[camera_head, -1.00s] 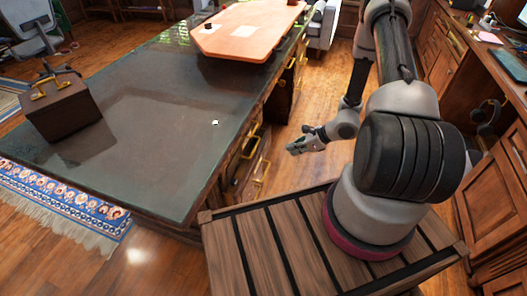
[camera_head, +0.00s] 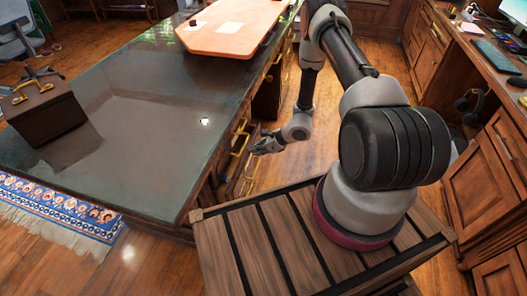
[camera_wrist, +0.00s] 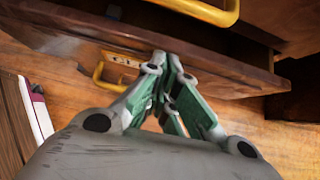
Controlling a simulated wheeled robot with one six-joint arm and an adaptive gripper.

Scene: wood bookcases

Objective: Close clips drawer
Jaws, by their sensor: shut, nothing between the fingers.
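My gripper (camera_head: 258,147) is shut and empty in the head view, beside the drawer side of the desk. In the wrist view my gripper (camera_wrist: 168,62) has its green-padded fingers together, pointing at a wooden drawer front (camera_wrist: 215,68). The tips overlap this front in the picture; I cannot tell if they touch it. The drawer stands out from the desk, with a dark gap above its front edge. A yellow handle (camera_wrist: 100,72) and a small pale strip are on it, left of the fingers. In the head view the protruding drawer (camera_head: 238,180) is partly hidden.
Another yellow handle (camera_wrist: 205,12) is above the drawer in the wrist view. The desk (camera_head: 130,110) has a dark glossy top, with a brown box (camera_head: 45,115) on it. Wooden cabinets (camera_head: 490,190) line the right side. Bare floor lies between the desk and cabinets.

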